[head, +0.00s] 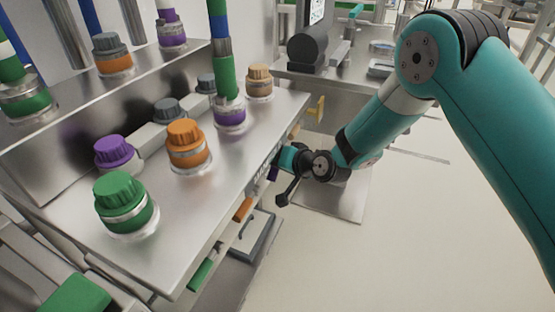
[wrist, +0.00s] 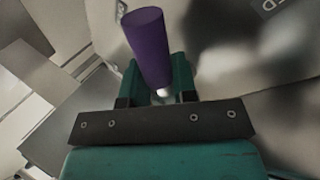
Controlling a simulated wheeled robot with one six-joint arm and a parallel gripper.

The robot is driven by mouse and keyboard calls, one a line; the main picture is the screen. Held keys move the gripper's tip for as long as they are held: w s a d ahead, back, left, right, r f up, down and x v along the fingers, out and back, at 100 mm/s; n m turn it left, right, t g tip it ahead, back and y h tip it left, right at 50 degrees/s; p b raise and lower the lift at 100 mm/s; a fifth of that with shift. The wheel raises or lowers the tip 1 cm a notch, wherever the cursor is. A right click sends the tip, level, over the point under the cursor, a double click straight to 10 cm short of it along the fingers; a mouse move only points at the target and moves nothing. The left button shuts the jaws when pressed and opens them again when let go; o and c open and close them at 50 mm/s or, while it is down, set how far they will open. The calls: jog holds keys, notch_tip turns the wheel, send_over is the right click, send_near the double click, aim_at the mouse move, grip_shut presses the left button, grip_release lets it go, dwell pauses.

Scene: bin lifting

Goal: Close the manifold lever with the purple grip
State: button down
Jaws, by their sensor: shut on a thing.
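The purple grip (wrist: 148,45) of the manifold lever stands up between the two teal fingers of my gripper (wrist: 158,82) in the wrist view. The fingers are shut on its lower part, and a pale stem end shows just below it. In the head view, a small part of the purple grip (head: 272,173) shows at the front edge of the steel manifold, beside my gripper (head: 281,163). My gripper and wrist hide most of this lever there, so its angle is hard to tell.
The steel top (head: 190,205) carries several colored caps, including a green cap (head: 124,203). Open floor (head: 400,220) lies to the right.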

jog(key=c, duration=0.9)
grip_release()
jog(key=b+v, duration=0.1)
jog(key=v, duration=1.6)
jog(key=shift+s+d+r, duration=0.1)
jog(key=shift+d+r, duration=0.05)
jog(key=shift+r, duration=0.05)
